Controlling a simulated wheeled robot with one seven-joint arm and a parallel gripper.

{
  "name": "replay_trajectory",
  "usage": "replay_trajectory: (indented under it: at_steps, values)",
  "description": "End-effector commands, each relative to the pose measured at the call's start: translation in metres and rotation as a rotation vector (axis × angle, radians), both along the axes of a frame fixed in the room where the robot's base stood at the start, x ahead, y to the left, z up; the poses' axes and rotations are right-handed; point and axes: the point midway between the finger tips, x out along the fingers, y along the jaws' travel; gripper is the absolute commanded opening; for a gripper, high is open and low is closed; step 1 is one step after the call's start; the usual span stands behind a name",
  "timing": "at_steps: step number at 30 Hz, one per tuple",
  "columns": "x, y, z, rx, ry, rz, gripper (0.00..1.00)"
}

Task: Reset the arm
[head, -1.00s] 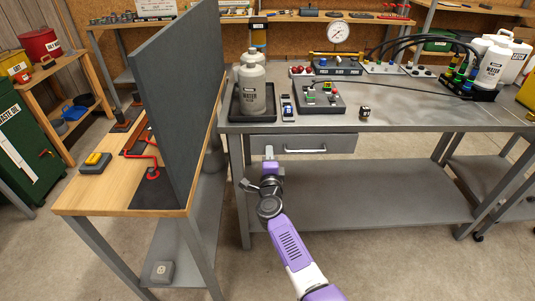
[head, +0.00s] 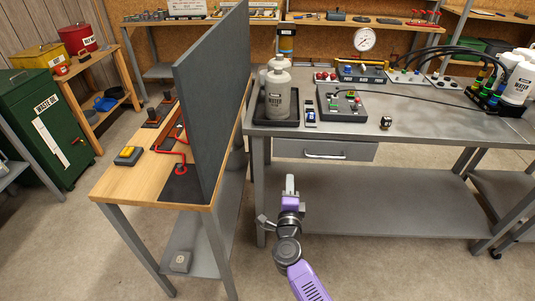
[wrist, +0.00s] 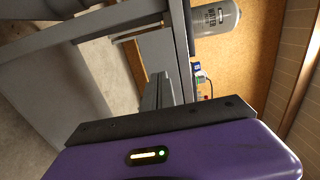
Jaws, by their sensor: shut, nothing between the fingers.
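My gripper (head: 290,184) is on the end of my purple and grey arm, in front of the metal workbench in the head view. It is shut and empty, with its fingers pointing towards the bench's lower part. It is below the level of the bench top and apart from the drawer (head: 324,150). In the wrist view the purple gripper body fills the bottom, and the shut fingers (wrist: 157,90) stick up from its dark bar.
A tall grey panel (head: 215,100) stands on the wooden table (head: 112,187) at left. The floor around my arm is clear.

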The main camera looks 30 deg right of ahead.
Motion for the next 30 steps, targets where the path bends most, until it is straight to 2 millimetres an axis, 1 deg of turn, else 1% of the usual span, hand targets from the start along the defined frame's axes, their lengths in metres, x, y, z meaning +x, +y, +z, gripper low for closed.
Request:
replay_trajectory:
  at_steps: [5, 8, 11, 12, 14, 15, 18, 20, 23, 26, 27, 29, 30]
  values:
    - [-0.001, 0.001, 0.0, -0.001, 0.001, 0.0, 0.0]
    - [0.002, 0.004, 0.003, -0.031, 0.011, 0.018, 0.0]
    - [0.007, 0.011, 0.026, -0.102, -0.004, 0.043, 0.0]
    - [0.009, 0.015, 0.038, -0.141, -0.013, 0.056, 0.0]
    - [0.004, 0.023, 0.055, -0.224, -0.018, 0.083, 0.0]
    - [-0.003, 0.028, 0.063, -0.284, -0.014, 0.102, 0.0]
    - [-0.026, 0.041, 0.076, -0.438, 0.008, 0.146, 0.0]
    - [-0.041, 0.048, 0.081, -0.521, 0.024, 0.168, 0.0]
    - [-0.072, 0.061, 0.085, -0.662, 0.062, 0.207, 0.0]
    - [-0.109, 0.075, 0.086, -0.808, 0.108, 0.25, 0.0]
    - [-0.125, 0.082, 0.086, -0.866, 0.131, 0.269, 0.0]
    - [-0.149, 0.09, 0.086, -0.948, 0.163, 0.294, 0.0]
    - [-0.165, 0.096, 0.086, -1.002, 0.185, 0.312, 0.0]
